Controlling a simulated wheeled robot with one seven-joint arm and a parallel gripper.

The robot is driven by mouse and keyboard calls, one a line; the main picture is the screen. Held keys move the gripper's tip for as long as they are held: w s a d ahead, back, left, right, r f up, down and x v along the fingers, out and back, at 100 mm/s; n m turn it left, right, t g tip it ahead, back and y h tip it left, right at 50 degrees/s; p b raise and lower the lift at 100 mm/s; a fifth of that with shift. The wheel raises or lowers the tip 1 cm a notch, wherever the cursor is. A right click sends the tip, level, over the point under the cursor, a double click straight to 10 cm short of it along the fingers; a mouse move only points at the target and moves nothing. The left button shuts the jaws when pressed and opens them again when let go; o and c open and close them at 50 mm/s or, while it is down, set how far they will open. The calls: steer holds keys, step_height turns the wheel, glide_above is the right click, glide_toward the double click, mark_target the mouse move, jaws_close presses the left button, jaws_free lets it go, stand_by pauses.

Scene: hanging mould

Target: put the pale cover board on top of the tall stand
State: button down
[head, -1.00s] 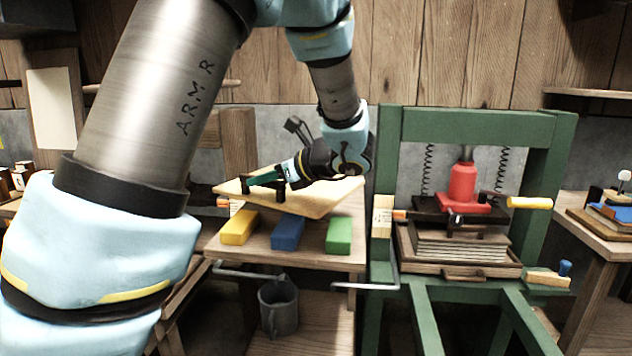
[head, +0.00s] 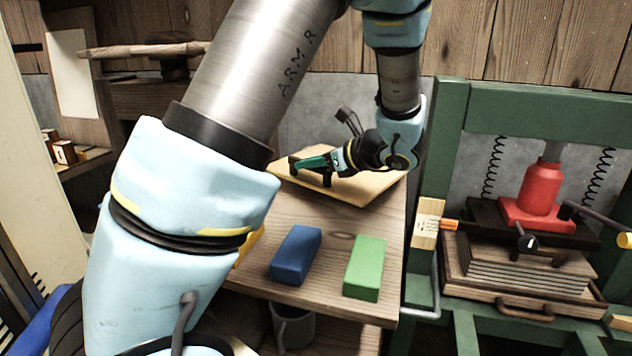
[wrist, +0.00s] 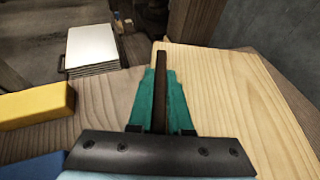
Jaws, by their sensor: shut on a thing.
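The pale cover board (head: 370,190) is a flat light-wood panel over the back of the wooden bench. It also fills the right side of the wrist view (wrist: 235,95). My gripper (head: 312,168) is shut on a dark bar-like handle on the board's top, its green fingers (wrist: 158,100) either side of the bar. I cannot tell whether the board's underside touches anything. No tall stand can be picked out with certainty; my arm covers part of the left side.
A blue block (head: 296,254) and a green block (head: 365,268) lie on the bench (head: 330,222); a yellow block (wrist: 35,105) is mostly hidden by my arm in the head view. A green press frame (head: 450,150) with a red jack (head: 540,190) stands close on the right.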

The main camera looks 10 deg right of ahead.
mark_target(316, 183)
steer(key=shift+f, duration=2.6)
steer(key=c, duration=0.8)
jaws_free()
steer(key=shift+c, duration=0.2)
steer(key=b+v, duration=0.2)
steer(key=v, duration=1)
steer(key=shift+a+r, duration=0.1)
